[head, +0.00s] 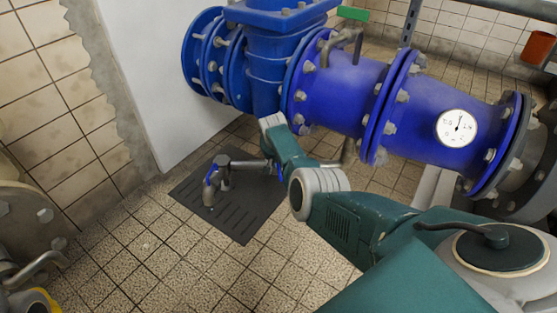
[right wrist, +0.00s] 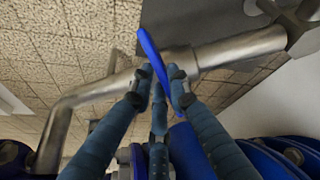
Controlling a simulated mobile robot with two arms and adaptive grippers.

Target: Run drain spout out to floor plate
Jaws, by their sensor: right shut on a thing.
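The drain spout (head: 244,164) is a grey metal pipe reaching left from below the blue pipework. Its bent-down end (head: 209,196), with a blue band, hangs over the dark slotted floor plate (head: 240,226). In the right wrist view, the spout (right wrist: 100,90) runs diagonally from an elbow at lower left to a fitting at upper right. My right gripper (right wrist: 163,75) is shut on a slim blue handle (right wrist: 150,48) at the spout's middle. In the head view my arm mostly hides this grip. I cannot tell whether the outlet touches the plate. My left gripper is not in view.
Large blue flanged pipework (head: 345,90) with a white gauge (head: 457,128) stands behind my arm. A white wall panel (head: 165,80) is at left. A metal flange (head: 35,225) is at lower left. Tiled floor (head: 150,265) in front is clear.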

